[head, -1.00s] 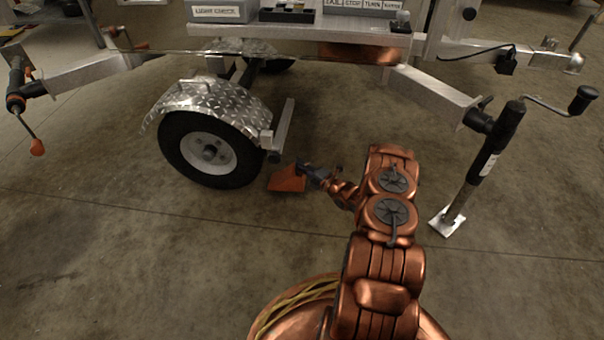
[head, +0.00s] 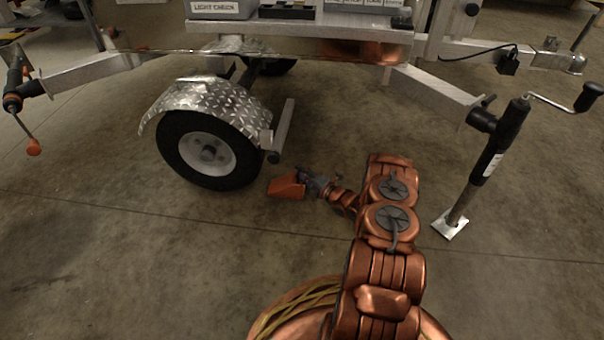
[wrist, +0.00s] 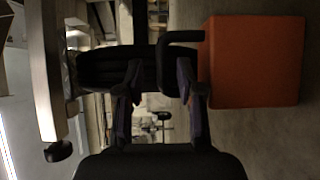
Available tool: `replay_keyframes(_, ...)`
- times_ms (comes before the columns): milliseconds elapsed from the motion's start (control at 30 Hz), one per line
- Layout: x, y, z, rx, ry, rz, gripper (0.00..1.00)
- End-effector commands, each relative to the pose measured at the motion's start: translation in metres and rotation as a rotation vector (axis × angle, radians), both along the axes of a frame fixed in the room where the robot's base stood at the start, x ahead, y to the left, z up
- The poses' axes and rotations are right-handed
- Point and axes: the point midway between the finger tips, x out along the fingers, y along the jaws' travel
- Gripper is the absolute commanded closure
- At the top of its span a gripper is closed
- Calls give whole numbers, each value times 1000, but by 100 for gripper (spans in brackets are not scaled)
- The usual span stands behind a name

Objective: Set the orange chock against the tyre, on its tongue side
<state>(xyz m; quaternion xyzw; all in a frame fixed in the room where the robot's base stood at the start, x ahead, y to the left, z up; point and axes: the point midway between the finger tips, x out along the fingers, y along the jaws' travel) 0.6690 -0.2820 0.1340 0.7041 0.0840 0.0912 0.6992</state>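The orange chock (head: 286,187) rests on the floor to the right of the trailer's tyre (head: 178,150), with a small strip of floor showing between them. In the wrist view the chock (wrist: 255,62) is at the right, with a dark bent handle (wrist: 180,37) reaching left from it. My gripper (head: 310,180) is low, at the right side of the chock. In the wrist view its two fingers (wrist: 160,92) stand apart. The handle's end lies in the gap, with space on both sides; whether it is between the fingers or beyond them is unclear. The dark tyre (wrist: 108,68) shows behind.
A diamond-plate fender (head: 205,95) covers the tyre's top, and a metal bracket (head: 284,128) hangs above the chock. The trailer frame runs overhead. A jack (head: 490,160) stands on its foot plate at right. The floor in front is clear.

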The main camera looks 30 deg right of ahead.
Motion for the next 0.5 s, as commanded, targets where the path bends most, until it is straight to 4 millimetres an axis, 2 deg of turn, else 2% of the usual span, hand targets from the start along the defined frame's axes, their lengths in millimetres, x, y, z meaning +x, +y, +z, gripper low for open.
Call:
replay_keyframes(267,-5,-2,2,0,0,-2,63)
replay_keyframes(367,-16,-6,3,2,1,-4,63)
replay_keyframes(500,-40,-12,5,1,2,-6,63)
